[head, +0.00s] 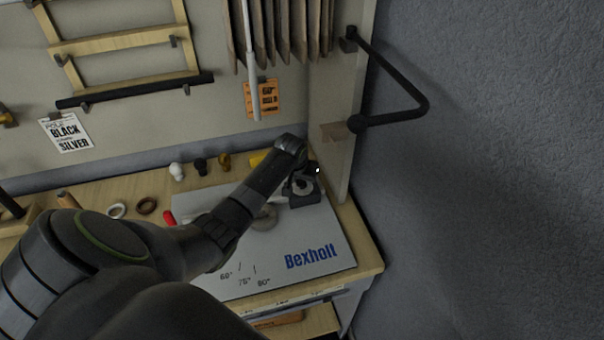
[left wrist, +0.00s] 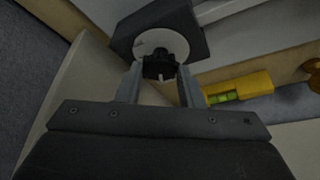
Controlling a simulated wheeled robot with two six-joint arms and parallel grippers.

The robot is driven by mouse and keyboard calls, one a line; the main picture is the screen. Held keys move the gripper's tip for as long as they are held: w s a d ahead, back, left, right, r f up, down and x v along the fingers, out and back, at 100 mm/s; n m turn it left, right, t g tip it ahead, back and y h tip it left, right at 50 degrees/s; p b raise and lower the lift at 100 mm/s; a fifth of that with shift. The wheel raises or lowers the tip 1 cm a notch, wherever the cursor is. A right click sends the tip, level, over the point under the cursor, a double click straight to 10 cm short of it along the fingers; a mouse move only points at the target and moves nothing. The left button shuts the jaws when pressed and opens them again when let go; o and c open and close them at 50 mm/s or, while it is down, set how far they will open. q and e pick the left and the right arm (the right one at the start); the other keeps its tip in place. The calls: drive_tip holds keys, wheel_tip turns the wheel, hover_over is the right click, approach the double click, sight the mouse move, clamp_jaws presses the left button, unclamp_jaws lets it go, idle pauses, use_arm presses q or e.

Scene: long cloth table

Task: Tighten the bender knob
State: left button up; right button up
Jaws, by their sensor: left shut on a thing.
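The bender sits on a pale board (head: 335,250) marked "Bexholt" with angle numbers. Its dark block (head: 306,199) stands at the board's far right corner, and it also shows in the left wrist view (left wrist: 192,22). A black knob (left wrist: 158,66) sits in front of a white disc (left wrist: 160,40) on the block. My left gripper (left wrist: 160,72) is shut on the knob, one finger on each side. In the head view my left arm reaches over the board, and the wrist hides much of the bender. My right gripper is not in view.
A yellow level (left wrist: 238,90) lies beside the bender. Small fittings (head: 200,166) and rings (head: 147,205) lie along the bench's back and left. An upright panel (head: 335,125) with a black bar (head: 400,80) stands close on the right.

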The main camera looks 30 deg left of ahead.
use_arm(q)
drive_tip(key=shift+a+r+m+h, duration=0.15)
drive_tip(key=shift+m+h, duration=0.25)
drive_tip(key=shift+m, duration=0.5)
drive_tip(key=shift+a+m+h+p, duration=0.1)
drive_tip(key=shift+m+h+p, duration=0.25)
drive_tip(key=shift+m, duration=0.55)
drive_tip(key=m, duration=0.1)
drive_tip(key=m+h+b, duration=0.1)
drive_tip(key=m, duration=0.1)
drive_tip(key=shift+w+a+f+m+h, duration=0.1)
drive_tip(key=shift+f+m+h, duration=0.15)
drive_tip(key=shift+m, duration=0.05)
drive_tip(key=m+g+h+b, duration=0.1)
drive_tip(key=m+b, duration=0.3)
drive_tip(key=shift+w+a, duration=0.1)
drive_tip(key=shift+a, duration=0.05)
drive_tip(key=shift+w+r+m+g+h+b, duration=0.1)
drive_tip(key=shift+m+g+h+b, duration=0.45)
drive_tip(key=shift+m+b, duration=1.1)
drive_tip(key=shift+m, duration=0.35)
drive_tip(key=o, duration=1)
